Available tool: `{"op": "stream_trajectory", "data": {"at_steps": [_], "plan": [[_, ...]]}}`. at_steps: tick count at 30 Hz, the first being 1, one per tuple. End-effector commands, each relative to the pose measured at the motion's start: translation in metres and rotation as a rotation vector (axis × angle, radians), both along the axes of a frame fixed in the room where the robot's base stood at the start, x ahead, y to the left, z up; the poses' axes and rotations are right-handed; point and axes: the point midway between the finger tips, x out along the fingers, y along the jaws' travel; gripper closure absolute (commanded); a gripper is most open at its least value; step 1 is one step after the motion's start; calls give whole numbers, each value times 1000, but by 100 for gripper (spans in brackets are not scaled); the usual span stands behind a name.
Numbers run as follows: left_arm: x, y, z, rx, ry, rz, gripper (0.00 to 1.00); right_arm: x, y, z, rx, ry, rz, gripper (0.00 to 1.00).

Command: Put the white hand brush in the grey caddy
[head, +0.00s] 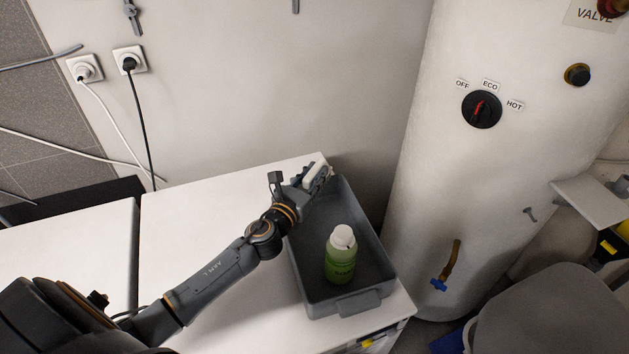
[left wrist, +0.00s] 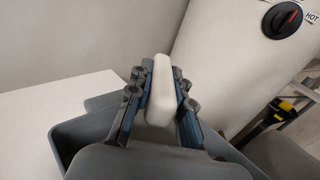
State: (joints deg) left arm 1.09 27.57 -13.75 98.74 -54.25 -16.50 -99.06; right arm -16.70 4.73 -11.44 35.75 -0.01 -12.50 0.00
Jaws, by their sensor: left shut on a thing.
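The white hand brush (head: 317,174) is held between the fingers of my left gripper (head: 311,178), at the far end of the grey caddy (head: 346,303). In the left wrist view the brush (left wrist: 161,92) shows as a white block, squeezed between both fingers (left wrist: 159,88). The caddy's wall (left wrist: 66,142) shows behind and below the gripper there. The brush appears over the caddy's far end; its exact height above the floor cannot be told. The gripper hides part of the brush. My right gripper is not in view.
A green bottle with a white cap (head: 341,255) stands in the near part of the caddy. The caddy sits on a white worktop (head: 215,215), close to a big white boiler tank (head: 425,190). The worktop left of the caddy is clear except for my arm.

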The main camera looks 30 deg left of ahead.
Motion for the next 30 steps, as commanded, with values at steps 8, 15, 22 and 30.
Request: {"op": "stream_trajectory", "data": {"at_steps": [8,15,22,30], "plan": [[0,0,-17,1,0,0,100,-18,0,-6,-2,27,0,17],[-1,0,-21,0,1,0,100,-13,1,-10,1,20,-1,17],[-1,0,-28,0,1,0,100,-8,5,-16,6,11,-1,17],[-1,0,-29,0,2,0,62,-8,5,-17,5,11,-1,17]]}}
